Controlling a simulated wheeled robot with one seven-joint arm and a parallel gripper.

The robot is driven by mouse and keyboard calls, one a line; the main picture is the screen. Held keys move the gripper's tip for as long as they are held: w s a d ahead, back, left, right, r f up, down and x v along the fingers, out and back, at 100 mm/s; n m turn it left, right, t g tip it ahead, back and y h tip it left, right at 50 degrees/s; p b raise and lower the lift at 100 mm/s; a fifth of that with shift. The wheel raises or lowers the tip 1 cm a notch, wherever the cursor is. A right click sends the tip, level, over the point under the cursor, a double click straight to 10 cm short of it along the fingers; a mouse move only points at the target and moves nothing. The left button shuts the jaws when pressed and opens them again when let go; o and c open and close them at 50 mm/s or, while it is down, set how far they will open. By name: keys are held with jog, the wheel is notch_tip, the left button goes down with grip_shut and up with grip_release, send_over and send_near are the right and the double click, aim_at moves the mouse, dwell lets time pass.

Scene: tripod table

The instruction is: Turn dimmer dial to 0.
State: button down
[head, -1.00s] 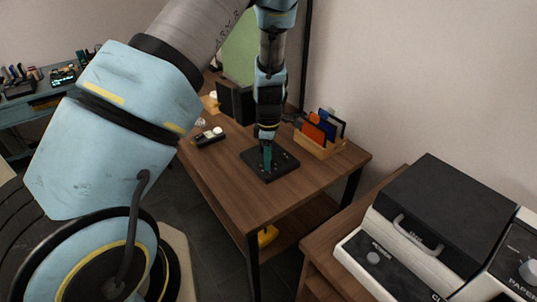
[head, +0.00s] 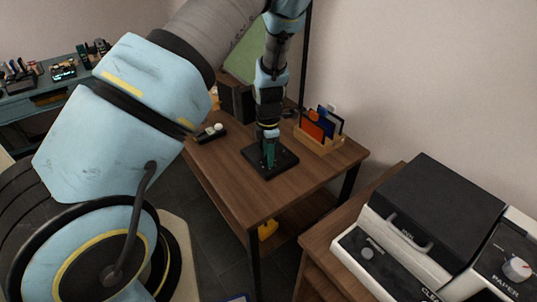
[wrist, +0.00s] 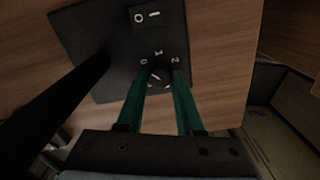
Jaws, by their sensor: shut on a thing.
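The dimmer dial (wrist: 159,77) is a small dark round knob on a black panel (wrist: 85,35), with white marks 0, 1 and 2 around its far side in the wrist view. My gripper (wrist: 160,84) has its two green fingers on either side of the dial, shut on it. The dial's pointer is too dark to read, so I cannot tell its setting. In the head view the panel (head: 285,162) lies flat on the wooden table, and my gripper (head: 268,160) reaches down onto it, hiding the dial.
A rocker switch (wrist: 147,16) sits beside the dial on the panel. On the wooden table (head: 235,188) stand an organiser with folders (head: 318,140) and a small black device (head: 208,133). A large black and white machine (head: 430,215) stands at the right.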

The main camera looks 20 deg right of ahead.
jog(key=c, duration=0.5)
grip_release()
jog(key=shift+c, duration=0.2)
notch_tip(320, 180, up, 11)
jog(key=b, duration=0.1)
jog(key=shift+b, duration=0.35)
jog(key=shift+f, duration=0.15)
